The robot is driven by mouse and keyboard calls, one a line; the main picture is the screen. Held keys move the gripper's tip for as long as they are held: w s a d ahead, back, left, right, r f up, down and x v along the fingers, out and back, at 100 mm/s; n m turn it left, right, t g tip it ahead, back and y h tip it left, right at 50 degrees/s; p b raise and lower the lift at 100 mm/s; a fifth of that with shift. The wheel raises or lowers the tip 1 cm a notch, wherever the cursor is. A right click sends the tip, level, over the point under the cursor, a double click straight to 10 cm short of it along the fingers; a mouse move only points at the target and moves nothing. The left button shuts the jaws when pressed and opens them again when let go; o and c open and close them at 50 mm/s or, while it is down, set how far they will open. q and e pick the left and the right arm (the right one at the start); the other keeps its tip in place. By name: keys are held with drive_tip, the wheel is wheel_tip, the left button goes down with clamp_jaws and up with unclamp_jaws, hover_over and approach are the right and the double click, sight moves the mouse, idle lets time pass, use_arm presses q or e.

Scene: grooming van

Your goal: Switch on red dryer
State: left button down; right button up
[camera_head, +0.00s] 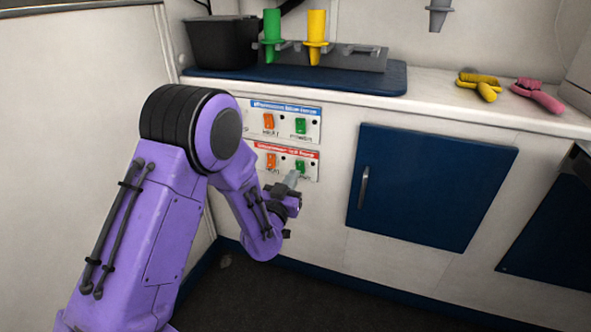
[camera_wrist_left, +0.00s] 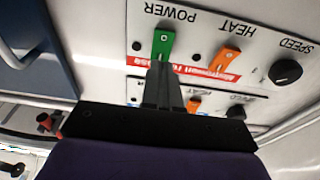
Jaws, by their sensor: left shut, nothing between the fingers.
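The red-labelled control panel (camera_head: 316,169) is on the cabinet front, below a blue-labelled one. Its green POWER switch (camera_head: 300,165) is on the right and its orange HEAT switch (camera_head: 271,161) on the left. My left gripper (camera_head: 292,178) is shut and empty, with its fingertips just in front of and below the green switch. In the upside-down left wrist view, the closed fingers (camera_wrist_left: 162,68) reach up to the green POWER switch (camera_wrist_left: 163,39); I cannot tell if they touch. The orange HEAT switch (camera_wrist_left: 224,62) and black SPEED knob (camera_wrist_left: 285,72) also show. No red dryer is visible.
The blue-labelled panel (camera_head: 286,119) is close above. A blue cabinet door (camera_head: 432,185) with a handle is to the right. The counter above holds a black bin (camera_head: 222,42), green (camera_head: 272,35) and yellow (camera_head: 316,35) nozzles, and yellow (camera_head: 482,86) and pink (camera_head: 538,96) tools.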

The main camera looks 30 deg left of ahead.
sight(300, 167)
use_arm(q)
drive_tip(key=shift+x, duration=1.35)
